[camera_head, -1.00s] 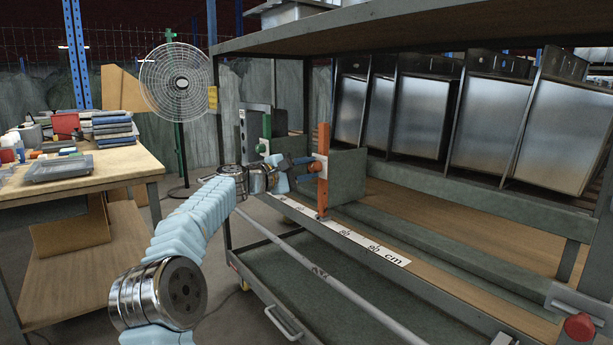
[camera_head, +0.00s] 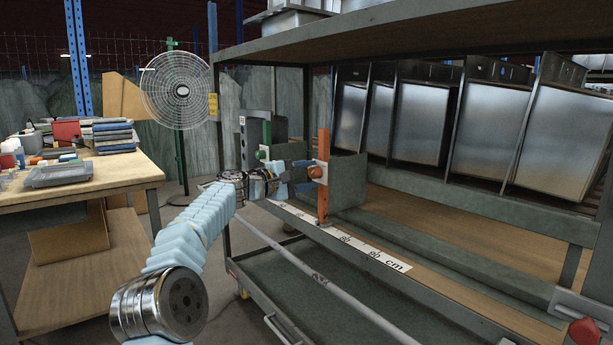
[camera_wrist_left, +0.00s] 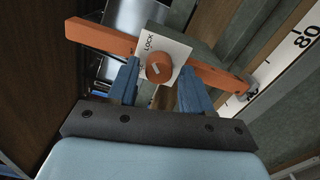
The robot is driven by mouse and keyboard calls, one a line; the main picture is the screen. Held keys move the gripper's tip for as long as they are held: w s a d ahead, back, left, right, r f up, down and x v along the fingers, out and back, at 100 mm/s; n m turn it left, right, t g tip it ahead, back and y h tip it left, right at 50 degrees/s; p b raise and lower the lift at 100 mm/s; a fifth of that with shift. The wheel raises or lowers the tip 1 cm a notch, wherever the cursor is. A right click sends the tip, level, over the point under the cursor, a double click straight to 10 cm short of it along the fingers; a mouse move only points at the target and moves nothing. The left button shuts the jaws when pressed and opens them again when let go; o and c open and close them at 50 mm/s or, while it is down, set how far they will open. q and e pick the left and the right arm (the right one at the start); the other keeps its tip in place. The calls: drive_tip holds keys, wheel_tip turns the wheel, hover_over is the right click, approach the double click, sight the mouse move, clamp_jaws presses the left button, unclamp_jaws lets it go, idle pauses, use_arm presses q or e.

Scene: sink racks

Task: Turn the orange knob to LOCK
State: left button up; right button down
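The orange knob (camera_wrist_left: 160,67) is a round dial with a pale pointer mark, on a white plate (camera_wrist_left: 172,45) printed LOCK. A second label beside it is too small to read. The plate sits on an orange upright bar (camera_head: 323,200) at the rack's front; the knob also shows in the head view (camera_head: 316,172). My left gripper (camera_wrist_left: 160,84) is open, its blue fingers on either side of the knob with gaps visible. In the head view the left gripper (camera_head: 303,172) reaches the plate from the left. My right gripper is not in view.
The metal rack's shelf (camera_head: 440,220) carries several steel sinks (camera_head: 420,118) behind the bar. A green upright (camera_head: 266,140) stands left of the bar. A measuring strip (camera_head: 375,252) runs along the rack's front. A cluttered table (camera_head: 100,175) and a fan (camera_head: 181,90) stand at left.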

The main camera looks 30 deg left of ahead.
use_arm(q)
drive_tip(key=shift+o, duration=0.5)
drive_tip(key=shift+s, duration=0.1)
drive_tip(key=shift+s+a, duration=0.15)
drive_tip(key=shift+s, duration=0.1)
drive_tip(key=b+v, duration=0.3)
drive_tip(key=v, duration=1)
